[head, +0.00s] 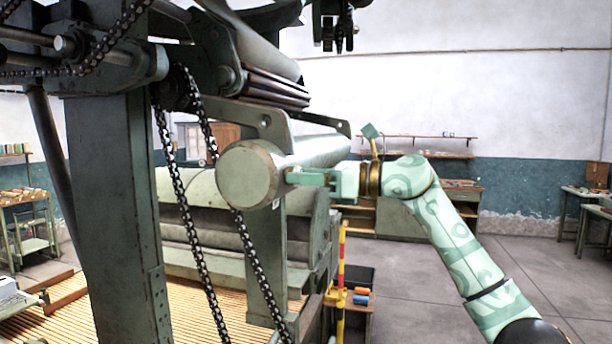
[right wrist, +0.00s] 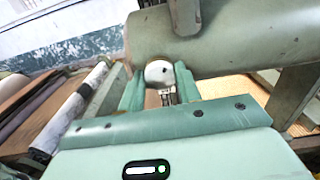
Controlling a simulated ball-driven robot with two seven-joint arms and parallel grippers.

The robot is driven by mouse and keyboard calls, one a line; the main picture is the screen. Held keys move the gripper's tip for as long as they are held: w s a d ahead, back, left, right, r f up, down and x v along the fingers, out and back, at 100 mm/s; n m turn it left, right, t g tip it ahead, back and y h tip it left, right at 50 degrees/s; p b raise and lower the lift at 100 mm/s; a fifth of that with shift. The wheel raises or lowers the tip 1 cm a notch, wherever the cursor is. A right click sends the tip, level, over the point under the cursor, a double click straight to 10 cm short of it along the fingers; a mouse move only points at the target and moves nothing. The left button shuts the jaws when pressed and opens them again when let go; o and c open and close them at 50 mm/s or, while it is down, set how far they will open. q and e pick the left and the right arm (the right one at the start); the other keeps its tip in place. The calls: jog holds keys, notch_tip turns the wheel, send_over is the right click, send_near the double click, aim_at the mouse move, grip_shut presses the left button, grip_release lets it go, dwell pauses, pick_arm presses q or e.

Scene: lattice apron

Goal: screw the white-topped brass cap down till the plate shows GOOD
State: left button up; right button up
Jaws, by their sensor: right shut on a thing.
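The white-topped cap (right wrist: 159,71) shows in the right wrist view as a small round pale disc against the big green roller (right wrist: 235,45). My right gripper (right wrist: 160,82) is shut on the cap, one finger on each side of it. A small pale piece with dark marks (right wrist: 168,96) shows between the fingers just below the cap. I cannot tell if it is the plate, and no word is readable. My left gripper is not in view.
A machine post (head: 110,190) and hanging chains (head: 190,215) stand left of the roller. A red and yellow post (head: 341,265) stands below my right gripper. A shelf unit (head: 455,208) is against the back wall. The floor (head: 410,290) at the right is open.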

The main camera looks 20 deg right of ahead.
jog(key=shift+w+d+r+m+p, duration=0.1)
jog(key=shift+m+p, duration=2.55)
jog(key=shift+m, duration=0.85)
jog(key=shift+r+m+p, duration=0.1)
jog(key=shift+m+p, duration=2.55)
jog(key=shift+m, duration=0.85)
jog(key=shift+f, duration=0.1)
jog(key=o, duration=0.8)
jog(key=shift+o, duration=1)
jog(key=shift+f, duration=0.1)
jog(key=shift+d, duration=0.1)
